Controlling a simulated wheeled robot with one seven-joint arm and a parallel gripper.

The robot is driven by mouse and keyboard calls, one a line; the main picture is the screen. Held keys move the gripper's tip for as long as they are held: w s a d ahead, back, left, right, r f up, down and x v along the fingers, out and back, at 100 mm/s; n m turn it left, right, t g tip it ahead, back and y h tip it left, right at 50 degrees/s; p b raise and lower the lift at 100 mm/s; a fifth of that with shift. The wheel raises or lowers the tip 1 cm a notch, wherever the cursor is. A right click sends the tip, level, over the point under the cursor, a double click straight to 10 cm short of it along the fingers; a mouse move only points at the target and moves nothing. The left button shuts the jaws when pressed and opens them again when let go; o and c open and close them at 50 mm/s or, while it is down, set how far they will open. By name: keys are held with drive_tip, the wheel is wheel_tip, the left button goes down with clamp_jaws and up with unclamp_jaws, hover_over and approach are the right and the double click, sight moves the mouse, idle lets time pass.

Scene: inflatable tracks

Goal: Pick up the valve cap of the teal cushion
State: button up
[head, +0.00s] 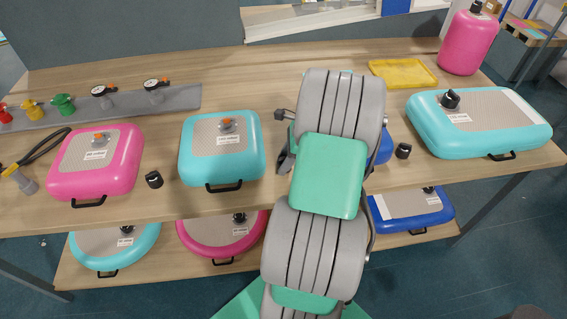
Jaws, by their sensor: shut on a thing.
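The teal cushion (190,166) lies on the upper tabletop, left of my arm. Its valve (226,124) shows orange and grey on top, with no black cap on it. My gripper (284,160) is just right of the cushion, mostly hidden behind my own arm. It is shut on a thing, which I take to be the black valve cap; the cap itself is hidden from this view.
A pink cushion (66,180) is at left, with a black cap (154,180) beside it. Another black cap (403,151) lies right of my arm, by a mostly hidden blue cushion (384,150). A long teal cushion (530,128), capped, and a yellow tray (403,73) are at right.

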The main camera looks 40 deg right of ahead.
drive_tip(key=c, duration=0.4)
